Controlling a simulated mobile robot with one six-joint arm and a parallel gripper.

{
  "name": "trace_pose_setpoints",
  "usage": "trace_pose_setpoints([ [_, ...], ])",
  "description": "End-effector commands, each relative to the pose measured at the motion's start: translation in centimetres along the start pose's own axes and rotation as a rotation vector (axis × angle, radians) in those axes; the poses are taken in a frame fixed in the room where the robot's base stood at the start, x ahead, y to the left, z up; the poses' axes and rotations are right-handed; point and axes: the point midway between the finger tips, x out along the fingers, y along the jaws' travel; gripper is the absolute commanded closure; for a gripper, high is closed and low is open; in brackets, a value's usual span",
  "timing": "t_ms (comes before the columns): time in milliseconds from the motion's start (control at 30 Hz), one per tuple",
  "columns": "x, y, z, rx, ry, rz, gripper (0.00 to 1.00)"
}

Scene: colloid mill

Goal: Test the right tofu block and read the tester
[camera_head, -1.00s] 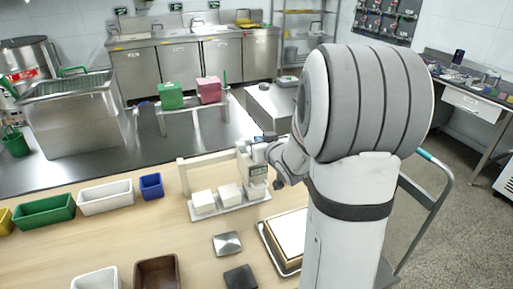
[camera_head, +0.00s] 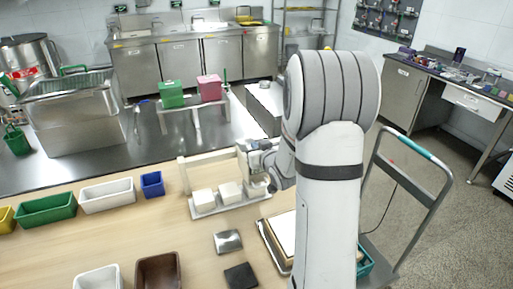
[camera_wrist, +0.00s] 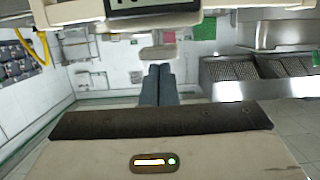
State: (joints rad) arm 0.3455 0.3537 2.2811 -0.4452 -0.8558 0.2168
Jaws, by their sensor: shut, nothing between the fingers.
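In the head view, white tofu blocks stand on a shallow tray (camera_head: 222,209): a left block (camera_head: 204,199), a middle block (camera_head: 229,192) and, at the right end, a pale block (camera_head: 257,188) partly hidden by my arm. The white tester (camera_head: 243,158) rises behind the right end, and my arm hides its readout there. In the wrist view, my gripper (camera_wrist: 160,68) is shut and empty, its dark blue fingers together. The tips lie just below a pale pad (camera_wrist: 158,52) in the picture; contact is unclear. The tester's dark display (camera_wrist: 140,5) is cut off at the top edge.
A steel block (camera_head: 228,241) and a dark block (camera_head: 240,276) lie in front of the tray. A shallow framed tray (camera_head: 263,240) is partly behind my arm. Blue (camera_head: 151,185), white (camera_head: 107,196) and green (camera_head: 46,210) bins stand at the left. A trolley (camera_head: 432,190) stands right.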

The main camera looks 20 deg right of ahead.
Motion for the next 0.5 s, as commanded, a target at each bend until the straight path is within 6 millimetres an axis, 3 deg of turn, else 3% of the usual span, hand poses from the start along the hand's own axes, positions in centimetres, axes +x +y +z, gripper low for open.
trace_pose_setpoints([
  [267,0.6,0.1,2.1,0.0,0.0,0.001,1.0],
  [500,0.5,0.1,2.2,0.001,-0.004,0.001,1.0],
])
